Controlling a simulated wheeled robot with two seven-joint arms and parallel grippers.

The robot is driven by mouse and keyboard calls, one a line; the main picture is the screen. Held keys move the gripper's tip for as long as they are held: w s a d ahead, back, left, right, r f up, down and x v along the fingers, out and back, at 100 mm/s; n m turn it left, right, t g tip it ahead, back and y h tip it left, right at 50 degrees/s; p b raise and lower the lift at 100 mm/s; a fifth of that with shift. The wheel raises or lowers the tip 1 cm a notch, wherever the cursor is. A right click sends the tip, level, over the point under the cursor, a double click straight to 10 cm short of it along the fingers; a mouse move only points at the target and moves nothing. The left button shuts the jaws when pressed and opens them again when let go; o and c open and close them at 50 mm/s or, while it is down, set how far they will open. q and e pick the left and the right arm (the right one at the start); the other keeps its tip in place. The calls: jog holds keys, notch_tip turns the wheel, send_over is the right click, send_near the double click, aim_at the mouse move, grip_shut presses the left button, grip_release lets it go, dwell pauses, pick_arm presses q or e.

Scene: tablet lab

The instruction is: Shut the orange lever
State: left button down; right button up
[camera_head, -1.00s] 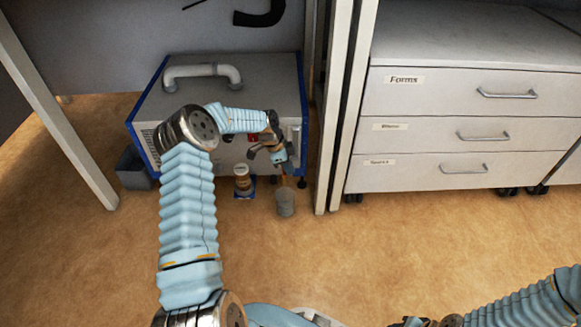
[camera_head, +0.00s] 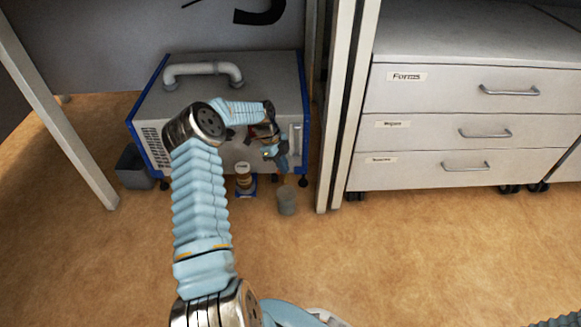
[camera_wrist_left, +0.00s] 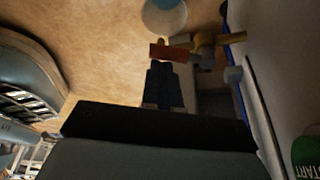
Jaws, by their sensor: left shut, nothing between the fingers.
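The orange lever (camera_wrist_left: 170,51) shows in the left wrist view as a short orange bar beside a brass-coloured valve fitting (camera_wrist_left: 205,42). My left gripper (camera_wrist_left: 163,75) is shut and empty, with its dark fingertips close to the lever; I cannot tell if they touch it. In the head view my left gripper (camera_head: 283,162) is at the right part of the front of a grey machine (camera_head: 270,75) with blue edges, and my arm hides much of that front. My right gripper is out of view; only a bit of its arm shows at the bottom right.
A dark bin (camera_head: 133,168) is left of the machine. A table leg and drawers (camera_head: 465,130) are to the right.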

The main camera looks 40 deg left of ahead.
pick_arm(q)
jog(key=shift+s+a+m, duration=0.2)
jog(key=shift+a+m, duration=0.1)
jog(key=shift+a, duration=0.45)
jog(key=shift+b, duration=0.3)
jog(key=shift+w+d, duration=0.5)
jog(key=shift+w, duration=0.1)
